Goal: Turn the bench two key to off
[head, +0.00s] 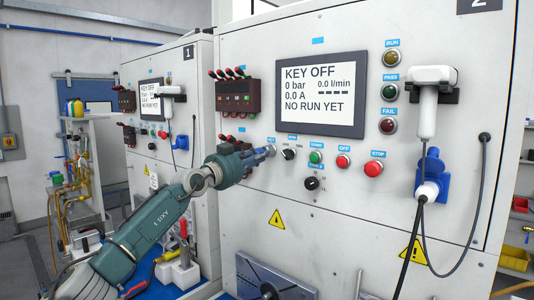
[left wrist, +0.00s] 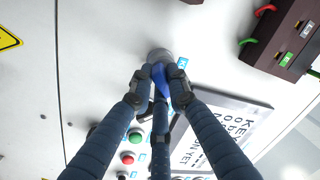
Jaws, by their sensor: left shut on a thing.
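Bench two (head: 375,215) is the large pale panel marked 2, and its screen (head: 320,95) reads KEY OFF with zero readings. My left gripper (head: 264,153) reaches the panel left of the row of controls, at the key switch. In the left wrist view, my left gripper (left wrist: 158,88) is shut on the blue key (left wrist: 161,78), which sits at the round grey lock (left wrist: 159,56). The fingers hide part of the key, and its exact angle is hard to tell. My right gripper is not in view.
Right of the key are a black selector knob (head: 288,154), a green start button (head: 316,157), a red off button (head: 343,161) and a red stop button (head: 374,169). A dark block with red levers (head: 238,97) is above. Bench one (head: 200,130) stands left.

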